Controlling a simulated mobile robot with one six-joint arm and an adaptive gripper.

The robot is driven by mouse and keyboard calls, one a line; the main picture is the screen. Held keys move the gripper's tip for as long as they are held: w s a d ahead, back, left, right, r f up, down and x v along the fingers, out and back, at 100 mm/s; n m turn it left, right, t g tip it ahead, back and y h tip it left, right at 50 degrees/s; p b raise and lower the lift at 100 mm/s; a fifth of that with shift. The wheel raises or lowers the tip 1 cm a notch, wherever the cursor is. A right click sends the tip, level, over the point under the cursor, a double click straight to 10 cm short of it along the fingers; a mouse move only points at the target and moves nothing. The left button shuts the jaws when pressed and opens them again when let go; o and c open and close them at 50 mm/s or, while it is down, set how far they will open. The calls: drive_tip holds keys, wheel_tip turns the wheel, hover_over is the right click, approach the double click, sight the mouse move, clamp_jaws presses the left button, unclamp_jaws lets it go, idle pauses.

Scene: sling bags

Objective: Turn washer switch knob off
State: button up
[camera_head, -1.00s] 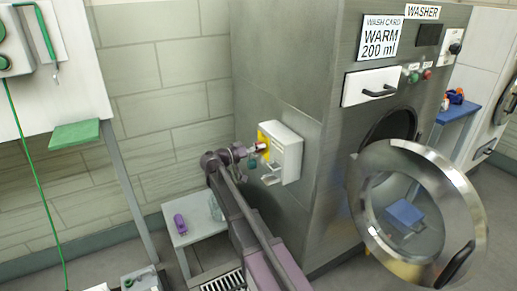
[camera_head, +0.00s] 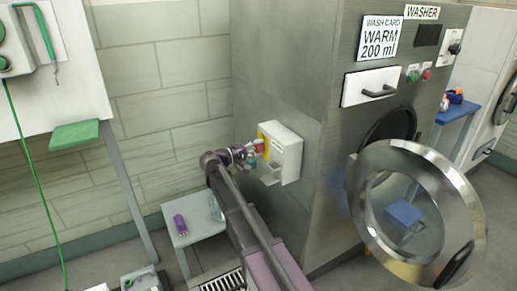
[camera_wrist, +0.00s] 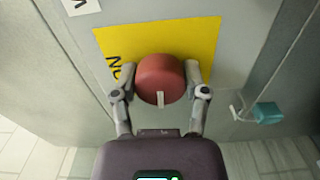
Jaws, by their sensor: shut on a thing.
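The washer switch knob (camera_wrist: 160,79) is a round red knob with a white mark, on a yellow plate (camera_wrist: 204,40) with black lettering, partly hidden. The white mark points toward the bottom of the wrist view. My gripper (camera_wrist: 160,90) has one finger on each side of the knob and is shut on it. In the head view, my gripper (camera_head: 256,148) is at the yellow plate on a pale box (camera_head: 288,150) on the washer's left side. The knob itself is hard to make out there.
The washer (camera_head: 335,60) stands behind, its round door (camera_head: 470,200) open at right. A low stand (camera_head: 192,232) with a purple item (camera_head: 180,224) is left of my arm. A teal piece (camera_wrist: 267,112) sticks out right of the knob.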

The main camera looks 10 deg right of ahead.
drive_tip(key=shift+w+n, duration=0.1)
drive_tip(key=shift+n, duration=0.3)
drive_tip(key=o, duration=1.2)
drive_tip(key=shift+c, duration=0.2)
drive_tip(key=v, duration=1.2)
